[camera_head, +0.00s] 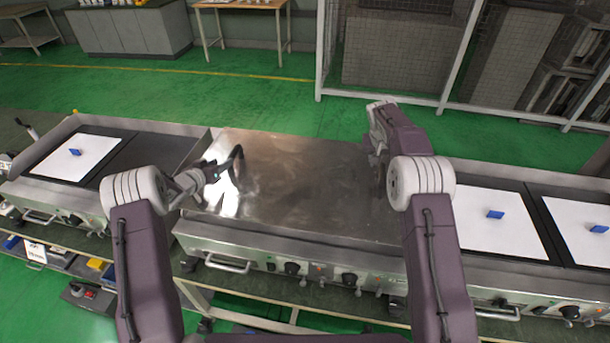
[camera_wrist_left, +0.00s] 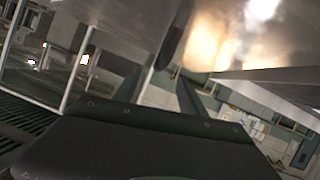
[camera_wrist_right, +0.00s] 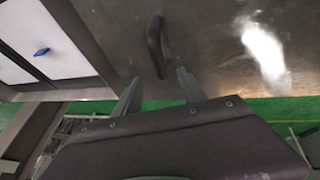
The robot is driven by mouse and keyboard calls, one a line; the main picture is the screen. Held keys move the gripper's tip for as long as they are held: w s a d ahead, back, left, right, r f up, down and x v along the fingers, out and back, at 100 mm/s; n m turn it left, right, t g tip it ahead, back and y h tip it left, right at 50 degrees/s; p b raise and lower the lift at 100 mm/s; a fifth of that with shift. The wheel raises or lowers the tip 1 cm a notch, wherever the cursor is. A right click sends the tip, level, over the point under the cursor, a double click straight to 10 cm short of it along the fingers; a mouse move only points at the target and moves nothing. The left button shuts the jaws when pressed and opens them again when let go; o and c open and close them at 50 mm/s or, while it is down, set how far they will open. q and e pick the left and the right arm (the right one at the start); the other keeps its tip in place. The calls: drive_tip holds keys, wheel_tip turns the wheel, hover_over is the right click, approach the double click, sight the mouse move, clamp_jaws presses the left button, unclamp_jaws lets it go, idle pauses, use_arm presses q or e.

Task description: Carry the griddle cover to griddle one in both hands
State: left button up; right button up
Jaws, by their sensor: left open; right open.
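The griddle cover (camera_head: 300,175) is a wide shiny metal sheet on the middle unit. Its dark curved left handle (camera_head: 238,158) shows at its left end. A dark curved handle (camera_wrist_right: 154,45) stands on the metal in the right wrist view. My left gripper (camera_head: 214,172) is open beside the left handle; whether they touch I cannot tell. My right gripper (camera_head: 376,160) is at the cover's right end. It is open, and in the right wrist view the handle stands just ahead of its fingers (camera_wrist_right: 157,82). Which griddle is number one is not readable.
The left griddle (camera_head: 150,160) has a white panel (camera_head: 85,160) with a blue block. The right griddle (camera_head: 490,275) has two white panels (camera_head: 480,225) with blue blocks. A wire fence (camera_head: 400,50) stands behind. Green floor (camera_head: 270,110) lies clear behind the row.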

sight(233, 155)
use_arm(q)
drive_tip(key=x, duration=0.9)
drive_tip(key=shift+w, duration=0.1)
use_arm(e)
drive_tip(key=x, duration=0.9)
drive_tip(key=shift+w, duration=0.15)
use_arm(q)
clamp_jaws()
use_arm(e)
clamp_jaws()
